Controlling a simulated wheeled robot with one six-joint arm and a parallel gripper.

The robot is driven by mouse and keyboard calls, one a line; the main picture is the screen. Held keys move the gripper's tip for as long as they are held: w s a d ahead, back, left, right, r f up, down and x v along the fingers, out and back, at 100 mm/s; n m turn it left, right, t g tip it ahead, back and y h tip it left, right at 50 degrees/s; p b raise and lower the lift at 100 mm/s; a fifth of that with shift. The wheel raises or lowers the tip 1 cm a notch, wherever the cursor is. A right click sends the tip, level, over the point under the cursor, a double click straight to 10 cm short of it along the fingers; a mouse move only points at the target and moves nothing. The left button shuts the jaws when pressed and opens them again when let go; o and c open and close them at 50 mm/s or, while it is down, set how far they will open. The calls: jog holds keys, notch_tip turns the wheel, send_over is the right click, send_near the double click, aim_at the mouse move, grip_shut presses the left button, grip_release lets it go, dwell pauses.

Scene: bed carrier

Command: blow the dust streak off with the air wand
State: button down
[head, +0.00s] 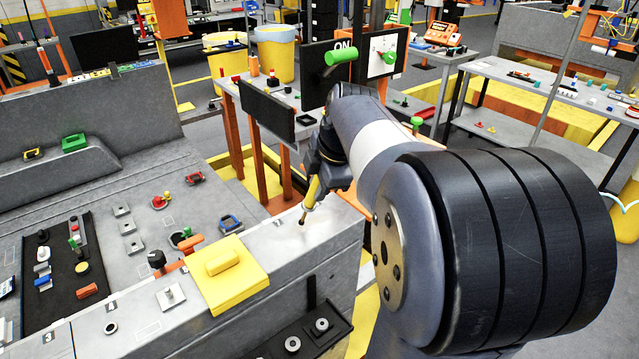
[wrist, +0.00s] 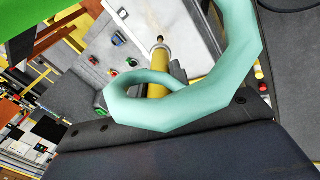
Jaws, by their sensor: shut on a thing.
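My gripper (head: 325,170) is shut on the yellow air wand (head: 312,192), over the right end of the grey machine bed (head: 335,245). The wand points down and is slightly tilted, its tip close to the bed's top face. I cannot tell if the tip touches. Faint brownish specks (wrist: 152,16) show on the pale surface beyond the tip, perhaps the dust streak. The hose and my gripper hide part of the surface.
A yellow block (head: 230,275) sits on the bed left of the wand. Small knobs and clamps stand farther left, with a black tool tray (head: 65,270). A dark panel (head: 267,108) and a green handle (head: 340,56) stand behind my arm. The bed around the tip is clear.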

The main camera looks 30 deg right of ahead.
jog(key=shift+f+b, duration=0.5)
jog(key=shift+f, duration=0.15)
dwell(1.8)
notch_tip(320, 180, up, 8)
jog(key=p, duration=0.6)
jog(key=shift+r, duration=0.15)
jog(key=c, duration=1.8)
grip_release()
grip_shut()
